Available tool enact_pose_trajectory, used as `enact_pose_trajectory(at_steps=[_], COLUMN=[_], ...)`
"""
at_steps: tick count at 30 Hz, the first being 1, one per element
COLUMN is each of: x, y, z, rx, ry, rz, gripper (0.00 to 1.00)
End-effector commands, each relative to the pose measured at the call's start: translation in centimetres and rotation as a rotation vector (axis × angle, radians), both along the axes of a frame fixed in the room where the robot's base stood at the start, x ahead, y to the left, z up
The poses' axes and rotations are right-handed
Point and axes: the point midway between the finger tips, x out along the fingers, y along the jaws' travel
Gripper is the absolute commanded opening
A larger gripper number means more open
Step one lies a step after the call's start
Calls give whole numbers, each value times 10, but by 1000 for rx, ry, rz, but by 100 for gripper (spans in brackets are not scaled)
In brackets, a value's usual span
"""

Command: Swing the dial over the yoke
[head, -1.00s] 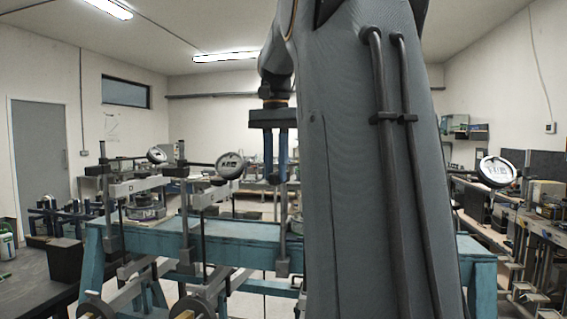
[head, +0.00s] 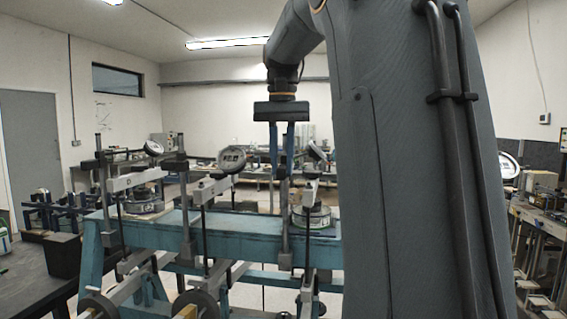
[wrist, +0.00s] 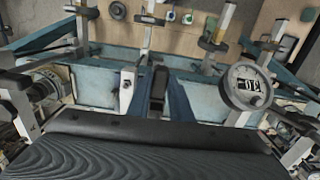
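A large dial (wrist: 247,87) faces the wrist view at the right. My gripper (head: 281,174) points down over the bench, its two blue fingers apart with a gap between them and nothing seen held. A grey upright (head: 283,215) shows below the fingers; I cannot tell whether they touch it. I cannot pick out the yoke with certainty.
The blue bench (head: 222,226) carries several uprights, grey beams and round weights. My own arm covers the right of the head view. A fourth dial (head: 508,165) shows beyond it. A dark table (head: 35,285) with a black box (head: 62,256) is at the left.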

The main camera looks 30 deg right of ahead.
Motion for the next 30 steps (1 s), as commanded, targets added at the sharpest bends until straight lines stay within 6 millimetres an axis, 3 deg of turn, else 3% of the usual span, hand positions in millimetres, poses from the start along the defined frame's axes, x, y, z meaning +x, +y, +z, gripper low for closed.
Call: enact_pose_trajectory(at_steps=[1,3,14,24,30], x=[0,0,0,1,0], y=[-1,-1,-1,-1,-1], z=[1,1,4,55,74], rx=[-1,-1,0,-1,-1], ry=[-1,-1,-1,-4,-2], rz=[0,-1,-2,-2,-2], gripper=[27,38,38,38,38])
